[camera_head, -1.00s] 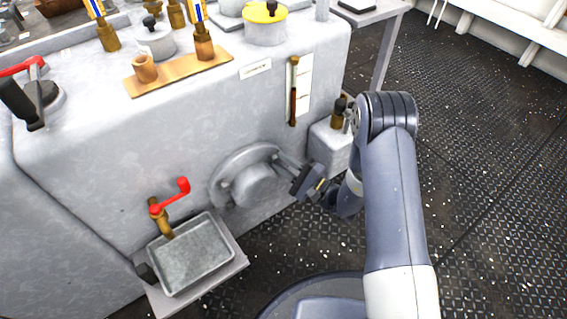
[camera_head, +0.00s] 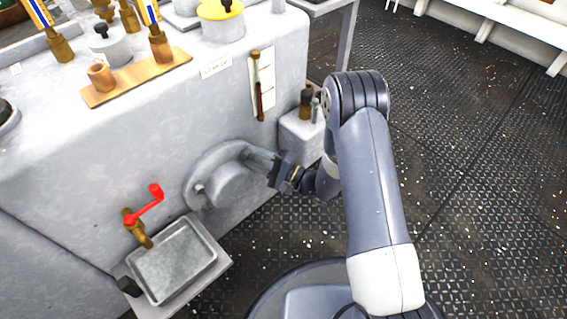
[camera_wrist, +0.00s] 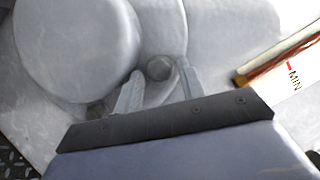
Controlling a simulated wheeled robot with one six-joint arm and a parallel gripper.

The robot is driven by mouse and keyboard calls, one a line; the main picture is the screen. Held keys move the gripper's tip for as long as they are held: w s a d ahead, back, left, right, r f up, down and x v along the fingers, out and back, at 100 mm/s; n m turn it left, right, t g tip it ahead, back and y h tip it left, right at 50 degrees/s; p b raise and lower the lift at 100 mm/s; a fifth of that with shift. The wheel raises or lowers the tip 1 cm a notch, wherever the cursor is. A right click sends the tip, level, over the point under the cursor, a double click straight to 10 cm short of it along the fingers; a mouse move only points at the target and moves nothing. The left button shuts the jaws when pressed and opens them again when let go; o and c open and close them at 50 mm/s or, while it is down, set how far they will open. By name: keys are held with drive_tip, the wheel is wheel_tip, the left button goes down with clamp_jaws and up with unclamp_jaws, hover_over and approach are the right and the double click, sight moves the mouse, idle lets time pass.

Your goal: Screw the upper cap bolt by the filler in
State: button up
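The round cap (camera_head: 228,186) is a grey flange with a raised boss on the side of the grey housing. In the wrist view its boss (camera_wrist: 75,45) fills the upper left. A round grey bolt head (camera_wrist: 158,68) sits on the flange beside the boss. My gripper (camera_wrist: 160,70) is open, with one finger on each side of this bolt head. I see gaps between the fingers and the head; depth is hard to judge. In the head view my gripper (camera_head: 258,155) reaches the flange's upper right edge and hides the bolt there. Another bolt (camera_head: 200,188) shows at the flange's left.
A sight gauge (camera_head: 257,85) with a MIN mark (camera_wrist: 295,78) is close to the right of the fingers. A grey block (camera_head: 302,138) with brass fittings stands behind the gripper. A red-handled tap (camera_head: 145,205) and a metal tray (camera_head: 172,262) are lower left. The deck at right is clear.

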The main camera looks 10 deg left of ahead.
drive_tip(key=n, duration=0.1)
drive_tip(key=n+h, duration=0.1)
drive_tip(key=n, duration=0.1)
drive_tip(key=shift+r+n+g, duration=0.2)
drive_tip(key=shift+n+g, duration=0.1)
drive_tip(key=shift+g, duration=0.1)
drive_tip(key=shift+r+n+h+p, duration=0.25)
drive_tip(key=shift+n+h+p, duration=0.25)
drive_tip(key=shift+n+p, duration=0.4)
drive_tip(key=n+h+p, duration=0.1)
drive_tip(key=n+p, duration=0.1)
drive_tip(key=n+h+p, duration=0.1)
drive_tip(key=n+p, duration=0.1)
drive_tip(key=p, duration=0.1)
drive_tip(key=shift+s+r+p, duration=0.1)
drive_tip(key=shift+r+p, duration=0.2)
drive_tip(key=shift+r, duration=0.05)
drive_tip(key=p+v, duration=0.2)
drive_tip(key=v, duration=0.8)
drive_tip(key=shift+s+d+n, duration=0.25)
drive_tip(key=shift+n, duration=0.05)
